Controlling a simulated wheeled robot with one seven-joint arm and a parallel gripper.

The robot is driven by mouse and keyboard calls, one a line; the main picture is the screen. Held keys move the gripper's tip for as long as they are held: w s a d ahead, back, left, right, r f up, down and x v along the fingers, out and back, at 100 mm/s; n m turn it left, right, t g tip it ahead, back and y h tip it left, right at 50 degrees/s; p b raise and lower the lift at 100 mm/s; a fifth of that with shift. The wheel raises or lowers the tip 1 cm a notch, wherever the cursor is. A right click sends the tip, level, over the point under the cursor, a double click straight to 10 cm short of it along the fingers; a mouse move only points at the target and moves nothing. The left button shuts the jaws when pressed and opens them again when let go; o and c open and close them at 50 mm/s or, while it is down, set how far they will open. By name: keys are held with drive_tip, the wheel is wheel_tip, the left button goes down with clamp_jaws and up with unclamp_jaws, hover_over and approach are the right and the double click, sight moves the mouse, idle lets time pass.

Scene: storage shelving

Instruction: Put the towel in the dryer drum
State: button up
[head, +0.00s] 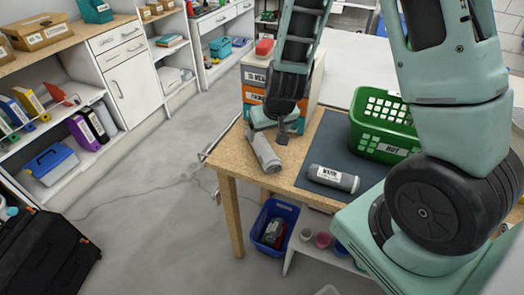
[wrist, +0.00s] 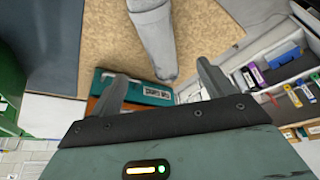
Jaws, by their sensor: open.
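A grey rolled object that looks like a towel (head: 263,152) lies on the wooden table near its left edge. It also shows in the wrist view (wrist: 156,38), with its end near the fingers. My gripper (head: 277,128) is open and empty just beyond this roll, above the table; in the wrist view its two fingers (wrist: 161,74) stand apart, one to each side of the roll's near end. Contact cannot be told. I cannot make out a dryer drum in either view.
A green basket (head: 380,145) stands on the dark mat (head: 337,148). A blue bin (head: 274,225) sits below the table.

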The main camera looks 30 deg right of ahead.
sight(263, 144)
drive_tip(key=shift+p+x, duration=0.4)
drive_tip(key=shift+x, duration=4.8)
drive_tip(key=shift+w+a+r, duration=0.1)
drive_tip(key=shift+w+a, duration=0.05)
drive_tip(key=c, duration=1.3)
drive_tip(key=shift+r, duration=0.1)
wheel_tip(263, 144, up, 8)
drive_tip(key=shift+r, duration=0.2)
drive_tip(key=shift+r+p, duration=0.3)
drive_tip(key=shift+r, duration=0.4)
